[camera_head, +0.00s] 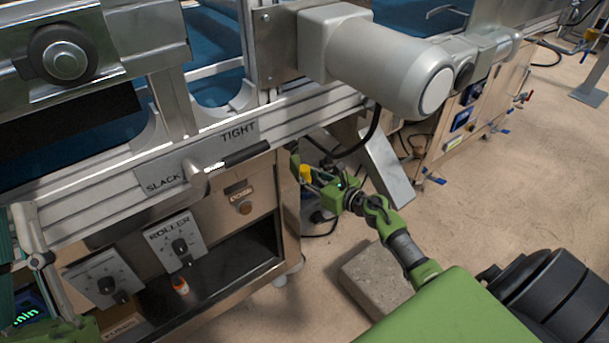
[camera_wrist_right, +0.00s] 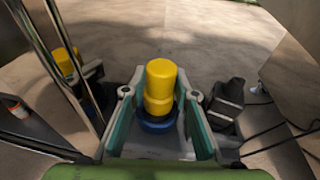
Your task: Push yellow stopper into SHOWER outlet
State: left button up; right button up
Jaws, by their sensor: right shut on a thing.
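The yellow stopper (camera_head: 305,173) is a stepped cylinder by the right end of the steel cabinet. It stands between the fingers of my right gripper (camera_head: 317,180), which is shut on it. In the right wrist view the stopper (camera_wrist_right: 160,85) is upright between the green fingers of my right gripper (camera_wrist_right: 158,112). A blue ring (camera_wrist_right: 158,123) shows below it; I cannot tell whether it belongs to the stopper or an outlet. No SHOWER label is readable. My left gripper (camera_head: 12,255) shows only partly at the left edge, and its opening cannot be judged.
A shiny steel panel (camera_wrist_right: 35,65) close on the left mirrors the stopper. A black fitting (camera_wrist_right: 228,100) with cables stands right of the gripper. A SLACK/TIGHT lever (camera_head: 240,156) and ROLLER knob (camera_head: 180,246) are on the machine. A concrete block (camera_head: 375,280) lies on the floor.

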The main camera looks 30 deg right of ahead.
pick_arm(q)
jog(key=shift+s+a+r+t, duration=0.1)
jog(key=shift+s+r+t, duration=0.25)
jog(key=shift+s, duration=0.2)
pick_arm(e)
jog(key=shift+f, duration=0.1)
pick_arm(q)
jog(key=shift+s+r, duration=0.1)
jog(key=shift+s, duration=0.1)
